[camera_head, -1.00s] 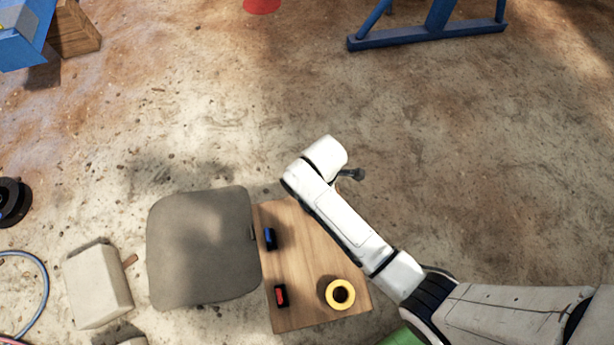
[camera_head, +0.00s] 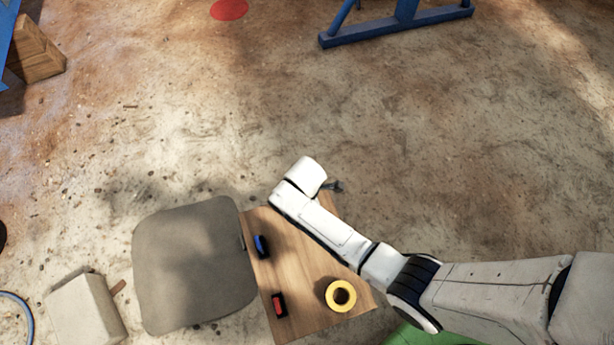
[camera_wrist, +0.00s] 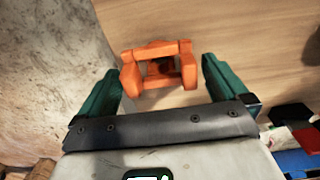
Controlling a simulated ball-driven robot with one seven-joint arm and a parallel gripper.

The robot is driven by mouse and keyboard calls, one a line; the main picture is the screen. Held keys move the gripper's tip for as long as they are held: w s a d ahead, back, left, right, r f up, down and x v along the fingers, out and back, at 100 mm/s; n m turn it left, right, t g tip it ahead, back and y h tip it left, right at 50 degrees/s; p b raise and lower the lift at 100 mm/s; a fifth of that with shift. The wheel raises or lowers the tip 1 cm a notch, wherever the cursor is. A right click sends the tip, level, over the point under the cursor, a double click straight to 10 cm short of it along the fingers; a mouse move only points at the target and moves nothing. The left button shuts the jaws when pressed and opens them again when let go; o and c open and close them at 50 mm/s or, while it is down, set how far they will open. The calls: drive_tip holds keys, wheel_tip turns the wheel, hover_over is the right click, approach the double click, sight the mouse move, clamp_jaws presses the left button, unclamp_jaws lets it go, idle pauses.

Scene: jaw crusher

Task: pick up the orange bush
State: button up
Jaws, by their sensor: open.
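The orange bush (camera_wrist: 158,64) shows in the wrist view as a blocky orange piece with an opening, on the wooden table (camera_wrist: 225,30). My gripper (camera_wrist: 161,70) is open, with its two green fingers on either side of the bush. Gaps show between the fingers and the bush in this view, and I cannot tell the height of the fingertips over the table. In the head view the bush is not visible. My white arm covers part of the table (camera_head: 290,250) there.
A blue piece (camera_head: 261,246), a red-and-black piece (camera_head: 279,304) and a yellow ring (camera_head: 341,296) lie on the table. A grey seat (camera_head: 195,265) stands against its left side. A beige box (camera_head: 85,312) is further left. Open floor lies beyond, with a blue frame (camera_head: 395,27).

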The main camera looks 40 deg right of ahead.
drive_tip(key=shift+c, duration=0.4)
drive_tip(key=c, duration=1)
drive_tip(key=shift+c, duration=0.2)
